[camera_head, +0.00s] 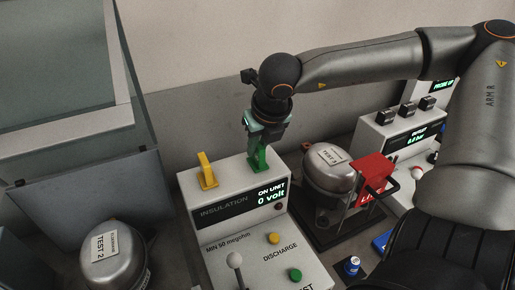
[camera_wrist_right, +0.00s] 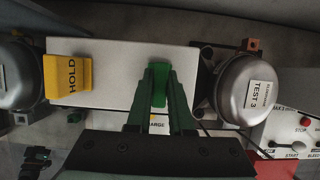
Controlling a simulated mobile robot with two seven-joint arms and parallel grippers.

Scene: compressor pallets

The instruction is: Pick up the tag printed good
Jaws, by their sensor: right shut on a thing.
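A green tag (camera_head: 260,159) stands at the back of the top of the white insulation tester (camera_head: 235,177). Its print cannot be read in either view. My right gripper (camera_head: 263,143) has come down over it from above and is shut on its upper part. In the right wrist view the green tag (camera_wrist_right: 160,84) shows between the two fingers. A yellow tag (camera_head: 207,171) stands to its left on the same tester; it reads HOLD in the right wrist view (camera_wrist_right: 67,78).
A compressor labelled TEST 3 (camera_head: 329,168) stands right of the tester, with a red tag (camera_head: 371,178) at its side. A compressor labelled TEST 2 (camera_head: 115,257) is at lower left. A lever (camera_head: 235,260) and buttons rise from the tester's front. Glass panels stand at left.

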